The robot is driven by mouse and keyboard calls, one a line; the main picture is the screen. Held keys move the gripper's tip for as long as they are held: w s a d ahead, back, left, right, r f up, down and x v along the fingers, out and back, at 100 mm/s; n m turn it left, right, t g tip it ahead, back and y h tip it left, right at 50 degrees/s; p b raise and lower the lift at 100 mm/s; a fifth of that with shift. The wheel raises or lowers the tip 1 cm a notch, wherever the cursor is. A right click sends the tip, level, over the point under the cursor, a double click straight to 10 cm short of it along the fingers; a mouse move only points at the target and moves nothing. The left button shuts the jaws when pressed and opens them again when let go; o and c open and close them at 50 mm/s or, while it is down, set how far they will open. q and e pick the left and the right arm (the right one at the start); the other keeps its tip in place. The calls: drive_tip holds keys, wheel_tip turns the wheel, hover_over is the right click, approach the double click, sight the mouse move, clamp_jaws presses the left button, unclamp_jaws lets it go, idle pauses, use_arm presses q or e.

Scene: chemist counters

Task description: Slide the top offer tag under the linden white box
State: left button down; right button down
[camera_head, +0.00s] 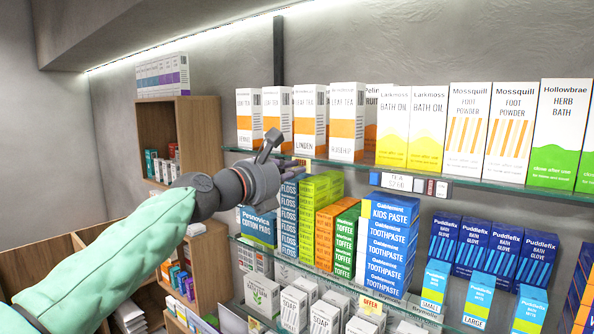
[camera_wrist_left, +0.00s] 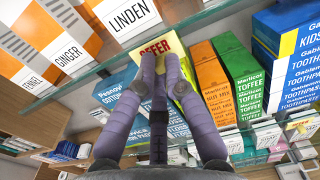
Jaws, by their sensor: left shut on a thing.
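The linden white box (camera_head: 309,118) stands on the upper glass shelf, white with an orange band; its lower part shows in the left wrist view (camera_wrist_left: 122,17). My left gripper (camera_head: 291,163) is at that shelf's front edge, just below the box. In the left wrist view its fingers (camera_wrist_left: 160,68) are shut on a yellow and white offer tag (camera_wrist_left: 155,46), lettered in red. The tag stands at the shelf edge, right of and below the linden box's label. In the head view only a small part of the tag (camera_head: 303,162) shows beside the gripper. My right gripper is out of view.
Ginger and fennel boxes stand left of the linden box, a rosehip box (camera_head: 347,120) right of it. Toffee boxes (camera_head: 346,240) and toothpaste boxes (camera_head: 390,245) stand close below. Another offer tag (camera_head: 370,306) is on the lower shelf.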

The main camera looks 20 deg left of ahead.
use_arm(q)
drive_tip(key=shift+w+a+f, duration=0.1)
drive_tip(key=shift+w+a, duration=0.1)
drive_tip(key=shift+a, duration=0.25)
drive_tip(key=shift+w+a, duration=0.15)
drive_tip(key=shift+a, duration=0.3)
drive_tip(key=c, duration=1.5)
unclamp_jaws()
drive_tip(key=shift+d, duration=0.15)
drive_tip(key=shift+o, duration=0.9)
drive_tip(key=shift+s+d, duration=0.15)
drive_tip(key=shift+d, duration=0.2)
drive_tip(key=v, duration=1.2)
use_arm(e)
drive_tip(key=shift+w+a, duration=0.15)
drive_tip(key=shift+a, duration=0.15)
use_arm(q)
drive_tip(key=shift+a, duration=0.1)
